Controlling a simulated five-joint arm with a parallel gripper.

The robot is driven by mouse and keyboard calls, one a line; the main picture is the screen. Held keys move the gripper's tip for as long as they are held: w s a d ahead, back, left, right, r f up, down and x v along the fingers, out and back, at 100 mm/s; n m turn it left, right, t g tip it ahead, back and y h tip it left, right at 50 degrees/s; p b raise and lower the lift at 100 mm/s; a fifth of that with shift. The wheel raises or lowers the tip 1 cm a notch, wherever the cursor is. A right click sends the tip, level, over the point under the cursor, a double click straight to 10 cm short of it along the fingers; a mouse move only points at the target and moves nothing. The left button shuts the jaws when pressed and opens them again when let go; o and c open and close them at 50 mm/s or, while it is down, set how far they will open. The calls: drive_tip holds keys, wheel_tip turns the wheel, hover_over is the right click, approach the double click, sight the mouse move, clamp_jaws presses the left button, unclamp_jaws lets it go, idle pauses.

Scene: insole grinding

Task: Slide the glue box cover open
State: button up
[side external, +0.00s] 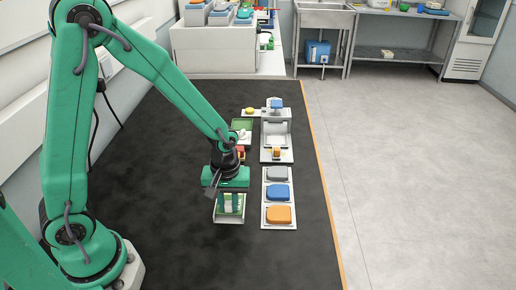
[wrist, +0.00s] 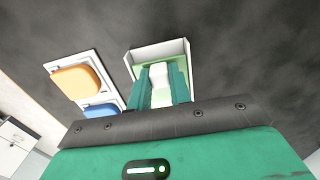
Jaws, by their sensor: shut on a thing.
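The glue box (side external: 229,218) is a white open-fronted tray with green inside, on the black mat below my arm. In the wrist view, the glue box (wrist: 186,53) shows its white walls and a pale green surface. My gripper (side external: 231,203) points down into it. In the wrist view, my gripper (wrist: 161,84) has its two teal fingers closed on a white piece (wrist: 160,97), which looks like a grip on the cover. The fingers hide part of this piece. I cannot tell how far the cover is open.
Right of the box, a white tray (side external: 267,225) holds grey (side external: 277,173), blue (side external: 278,192) and orange (side external: 279,214) pads. A white machine (side external: 276,135) stands behind it. A green tray (side external: 242,124) lies further back. The mat (side external: 185,245) is clear in front and left.

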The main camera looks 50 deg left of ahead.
sight(229, 204)
drive_tip(key=shift+d, duration=0.2)
drive_tip(key=o, duration=0.7)
drive_tip(key=shift+s, duration=0.1)
drive_tip(key=shift+r, duration=0.1)
drive_tip(key=shift+r, duration=3.4)
drive_tip(key=shift+r, duration=0.1)
drive_tip(key=shift+s+a+r, duration=0.1)
drive_tip(key=shift+r, duration=0.1)
drive_tip(key=s+a+r+m+t, duration=0.1)
drive_tip(key=s+r+m+t, duration=0.1)
drive_tip(key=s+r+m, duration=0.1)
drive_tip(key=s+a+r+m+t, duration=0.1)
drive_tip(key=s+r+m, duration=0.2)
drive_tip(key=r, duration=0.3)
drive_tip(key=s+a+r+m+t, duration=0.2)
drive_tip(key=s+r+m, duration=0.1)
drive_tip(key=s+r, duration=0.1)
drive_tip(key=shift+a+r+t, duration=0.1)
drive_tip(key=shift+r+t, duration=0.2)
drive_tip(key=shift+r, duration=0.45)
